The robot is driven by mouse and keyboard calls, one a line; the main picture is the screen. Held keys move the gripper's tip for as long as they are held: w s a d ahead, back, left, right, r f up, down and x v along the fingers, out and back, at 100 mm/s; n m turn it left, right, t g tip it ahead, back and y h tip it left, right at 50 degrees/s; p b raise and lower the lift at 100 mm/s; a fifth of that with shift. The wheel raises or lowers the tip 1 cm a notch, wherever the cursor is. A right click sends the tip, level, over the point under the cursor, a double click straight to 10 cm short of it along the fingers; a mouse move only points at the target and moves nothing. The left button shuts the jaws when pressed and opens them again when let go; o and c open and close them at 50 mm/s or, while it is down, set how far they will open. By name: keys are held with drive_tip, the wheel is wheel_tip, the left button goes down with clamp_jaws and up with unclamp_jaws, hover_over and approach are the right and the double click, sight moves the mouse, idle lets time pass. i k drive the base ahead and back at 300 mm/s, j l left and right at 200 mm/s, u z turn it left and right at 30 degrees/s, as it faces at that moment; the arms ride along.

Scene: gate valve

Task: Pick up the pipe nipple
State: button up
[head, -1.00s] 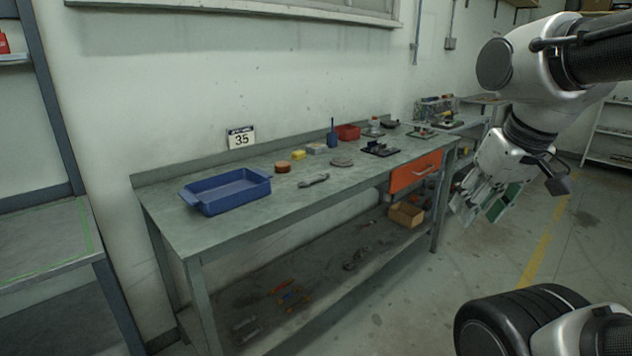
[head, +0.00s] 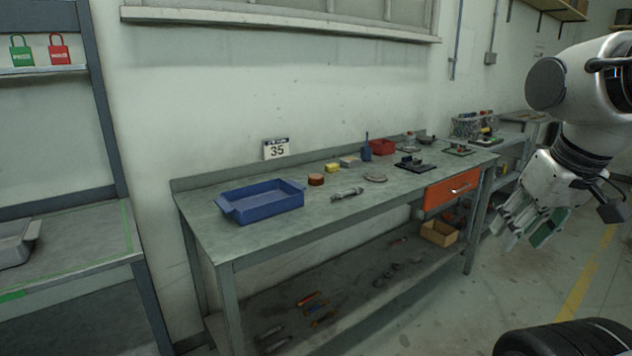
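A short grey metal piece (head: 347,193) lies on the workbench top, right of the blue tray. It may be the pipe nipple, but it is too small to be sure. Small grey cylinder-like pieces (head: 270,333) also lie on the bench's lower shelf at the left and are too dim to identify. My gripper (head: 525,222) hangs at the right, beyond the bench's right end and well apart from these pieces. Its fingers look spread, with a green face showing on one, and I see nothing held.
The workbench (head: 240,240) holds a blue tray (head: 262,212), an orange-brown round piece (head: 316,180), a yellow block (head: 332,168), a grey disc (head: 375,178) and a red bin (head: 382,147). An orange drawer (head: 450,190) hangs beneath it. Another bench (head: 80,250) stands left. Floor in front is clear.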

sight(356, 191)
drive_tip(key=i+l, duration=0.1)
drive_tip(key=i, duration=0.7)
drive_tip(key=i+l+z, duration=0.1)
drive_tip(key=i, duration=0.7)
